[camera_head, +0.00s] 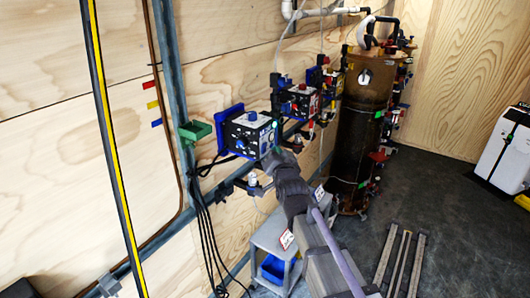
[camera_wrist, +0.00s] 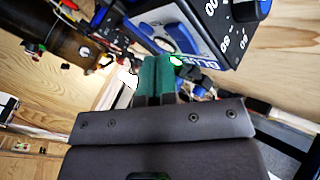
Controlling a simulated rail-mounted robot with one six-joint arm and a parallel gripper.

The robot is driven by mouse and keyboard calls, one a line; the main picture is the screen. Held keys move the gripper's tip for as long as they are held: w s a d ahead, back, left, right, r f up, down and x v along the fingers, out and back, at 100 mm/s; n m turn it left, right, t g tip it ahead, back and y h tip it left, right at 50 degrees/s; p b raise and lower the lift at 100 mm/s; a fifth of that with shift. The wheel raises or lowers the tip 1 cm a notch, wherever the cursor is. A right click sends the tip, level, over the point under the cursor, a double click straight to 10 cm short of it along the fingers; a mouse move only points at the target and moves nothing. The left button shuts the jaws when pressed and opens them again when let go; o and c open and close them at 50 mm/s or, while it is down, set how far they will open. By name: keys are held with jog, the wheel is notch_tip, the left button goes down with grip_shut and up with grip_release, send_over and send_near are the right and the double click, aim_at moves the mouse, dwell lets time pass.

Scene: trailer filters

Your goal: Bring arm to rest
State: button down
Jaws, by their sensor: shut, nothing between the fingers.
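My arm reaches up from the bottom of the head view. My gripper (camera_head: 276,155) is at its far end, just below and right of the blue-framed control box (camera_head: 247,137) on the wall rail. In the wrist view my gripper (camera_wrist: 157,62) shows two green fingers side by side, closed together with nothing held. The blue control box (camera_wrist: 225,32) fills the upper right there, with a dial and the letters "BLUE" on its face. It is close to the fingertips; I cannot tell whether they touch.
A tall brown cylinder (camera_head: 360,125) stands behind. A grey cart (camera_head: 266,238) with a blue bin (camera_head: 273,268) sits below the arm. Black cables hang at the left.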

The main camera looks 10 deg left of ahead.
notch_tip(320, 180, down, 7)
jog(key=s+n+g+h, duration=0.1)
jog(key=s+n+g, duration=0.1)
jog(key=s+g, duration=0.15)
jog(key=s+d+f+n+g+h+p, duration=0.1)
jog(key=s+d+f+g+h, duration=0.1)
jog(key=s+d+f+g, duration=0.3)
jog(key=s+d+f+n+g+h+p, duration=0.1)
jog(key=s+d+g+h, duration=0.15)
jog(key=d, duration=0.35)
jog(key=s+d+m+g+h+p, duration=0.1)
jog(key=s+d+g+p, duration=0.1)
jog(key=s+d, duration=0.4)
jog(key=s+d+m+g+h+p, duration=0.1)
jog(key=s+d+g, duration=0.2)
jog(key=s+d, duration=0.4)
jog(key=d, duration=0.7)
jog(key=shift+s+d+r+m+g+p, duration=0.3)
jog(key=shift+d+m+g+p, duration=0.05)
jog(key=shift+m+g+p, duration=0.05)
